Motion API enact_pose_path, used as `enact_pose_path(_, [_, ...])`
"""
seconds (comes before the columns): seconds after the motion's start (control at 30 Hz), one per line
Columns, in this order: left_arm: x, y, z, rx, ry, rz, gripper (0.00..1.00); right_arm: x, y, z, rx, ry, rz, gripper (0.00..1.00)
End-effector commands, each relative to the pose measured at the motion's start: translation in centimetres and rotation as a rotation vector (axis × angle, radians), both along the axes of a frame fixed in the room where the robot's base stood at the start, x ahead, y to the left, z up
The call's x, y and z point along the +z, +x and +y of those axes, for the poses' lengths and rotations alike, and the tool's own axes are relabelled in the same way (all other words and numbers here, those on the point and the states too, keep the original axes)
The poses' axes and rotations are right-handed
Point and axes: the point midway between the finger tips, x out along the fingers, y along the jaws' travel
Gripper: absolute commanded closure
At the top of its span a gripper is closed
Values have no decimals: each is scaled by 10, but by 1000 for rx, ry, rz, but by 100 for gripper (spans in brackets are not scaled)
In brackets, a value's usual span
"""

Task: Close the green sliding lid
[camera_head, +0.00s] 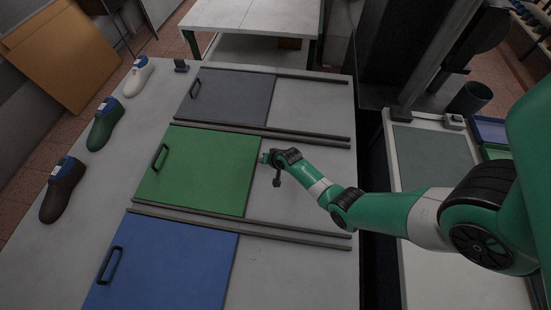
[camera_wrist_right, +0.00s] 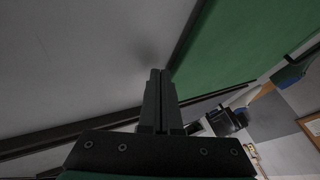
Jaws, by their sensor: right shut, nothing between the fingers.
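The green sliding lid (camera_head: 210,172) lies flat on the table between two dark rails, with its black handle (camera_head: 159,157) near its left edge. Bare table shows between the rails to the right of the lid. My right gripper (camera_head: 264,158) is at the lid's right edge, shut and empty. In the right wrist view, the shut fingers (camera_wrist_right: 160,85) point at the pale surface, close to the edge of the green lid (camera_wrist_right: 235,50). I cannot tell whether they touch it. My left gripper is not in view.
A grey lid (camera_head: 228,95) lies behind the green one and a blue lid (camera_head: 165,265) in front. A dark rail (camera_head: 300,232) runs along the green lid's near side. White, green and brown shoe lasts (camera_head: 63,190) stand along the table's left side.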

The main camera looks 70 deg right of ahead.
Motion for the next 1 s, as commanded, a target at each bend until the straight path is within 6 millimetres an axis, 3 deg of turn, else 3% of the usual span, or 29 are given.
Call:
enact_pose_path(0.07, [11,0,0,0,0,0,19,3,-12,1,3,1,4,100])
enact_pose_path(0.2, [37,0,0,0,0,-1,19,37,-31,12,6,-1,2,100])
enact_pose_path(0.47, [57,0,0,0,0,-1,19,74,-59,27,6,-1,3,100])
enact_pose_path(1.0, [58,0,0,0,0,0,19,79,-63,31,10,0,5,100])
